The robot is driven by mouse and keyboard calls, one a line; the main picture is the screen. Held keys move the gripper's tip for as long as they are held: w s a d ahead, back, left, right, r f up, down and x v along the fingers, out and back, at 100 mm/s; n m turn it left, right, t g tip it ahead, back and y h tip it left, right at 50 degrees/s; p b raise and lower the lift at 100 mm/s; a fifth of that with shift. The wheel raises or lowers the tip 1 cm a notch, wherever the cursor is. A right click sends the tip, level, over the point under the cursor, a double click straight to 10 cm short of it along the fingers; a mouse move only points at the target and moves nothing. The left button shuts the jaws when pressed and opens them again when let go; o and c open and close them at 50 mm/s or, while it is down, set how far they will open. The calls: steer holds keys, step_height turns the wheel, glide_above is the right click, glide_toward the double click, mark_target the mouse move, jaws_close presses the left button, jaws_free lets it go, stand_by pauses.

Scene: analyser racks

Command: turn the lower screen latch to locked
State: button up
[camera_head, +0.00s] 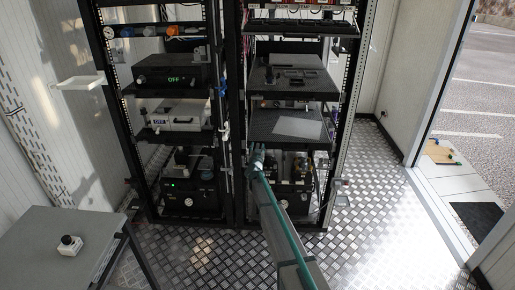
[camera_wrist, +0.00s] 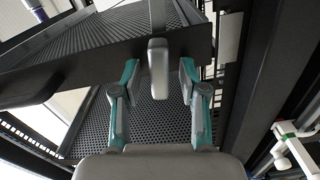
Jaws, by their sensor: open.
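The latch (camera_wrist: 158,58) is a pale grey rounded lever on the dark front edge of a perforated panel (camera_wrist: 95,38) in the wrist view. Its long side runs up and down in that picture. My gripper (camera_wrist: 158,84) is open, with one teal finger on each side of the latch and a visible gap on both sides in the picture. I cannot tell how deep the fingertips reach around it. In the head view my gripper (camera_head: 258,158) is at the front of the right rack, below a dark shelf; the latch cannot be made out there.
A dark shelf with a pale sheet (camera_head: 298,127) sits just above my gripper in the head view. A grey table (camera_head: 55,240) stands at lower left. The metal floor right of the racks is clear.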

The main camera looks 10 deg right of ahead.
steer(key=shift+w, duration=0.1)
jaws_close()
